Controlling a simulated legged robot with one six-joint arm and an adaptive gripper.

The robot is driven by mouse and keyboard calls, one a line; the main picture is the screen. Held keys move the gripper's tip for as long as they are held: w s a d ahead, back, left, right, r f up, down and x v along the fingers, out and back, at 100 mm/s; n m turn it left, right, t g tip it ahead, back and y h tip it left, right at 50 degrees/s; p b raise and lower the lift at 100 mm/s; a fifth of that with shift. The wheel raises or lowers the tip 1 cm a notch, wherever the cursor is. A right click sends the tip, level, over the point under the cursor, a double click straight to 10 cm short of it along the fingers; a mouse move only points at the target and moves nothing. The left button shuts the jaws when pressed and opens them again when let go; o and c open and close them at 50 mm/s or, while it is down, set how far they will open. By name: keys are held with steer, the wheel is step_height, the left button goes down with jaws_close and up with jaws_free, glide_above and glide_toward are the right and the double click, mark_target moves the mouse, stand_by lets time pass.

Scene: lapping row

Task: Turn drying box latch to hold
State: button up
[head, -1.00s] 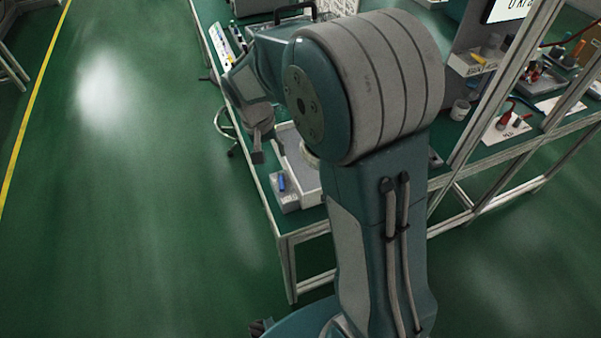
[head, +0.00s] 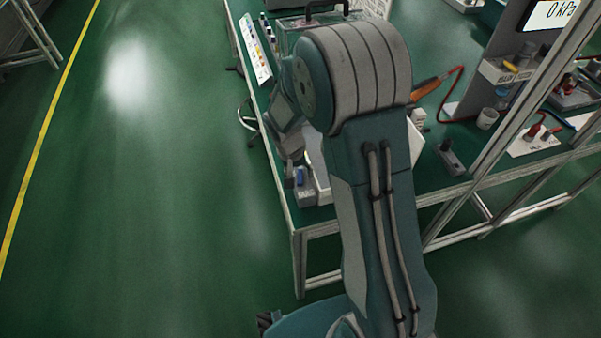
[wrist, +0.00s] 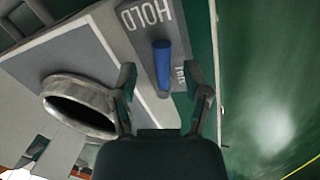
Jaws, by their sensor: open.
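The drying box latch shows in the wrist view as a blue handle (wrist: 162,65) on a grey plate. The word HOLD (wrist: 146,14) is printed beyond its far end, and a smaller label, seemingly FREE (wrist: 180,76), is to its right. The handle points roughly along the picture's vertical, between the two labels. My gripper (wrist: 161,82) is open, with one finger on each side of the handle's near end. I see no clear contact.
A round metal-rimmed opening (wrist: 51,86) sits left of the plate in the wrist view. The floor left of the bench is clear.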

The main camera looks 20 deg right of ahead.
steer(key=shift+a+f, duration=0.1)
steer(key=shift+a, duration=0.4)
steer(key=shift+d, duration=0.1)
jaws_close()
steer(key=shift+d, duration=0.35)
steer(key=shift+s+n, duration=0.1)
steer(key=shift+n, duration=0.3)
steer(key=shift+d+n+t, duration=0.2)
steer(key=shift+n, duration=0.45)
steer(key=shift+d+n+t, duration=0.15)
steer(key=shift+n+t, duration=0.05)
steer(key=shift+n, duration=0.45)
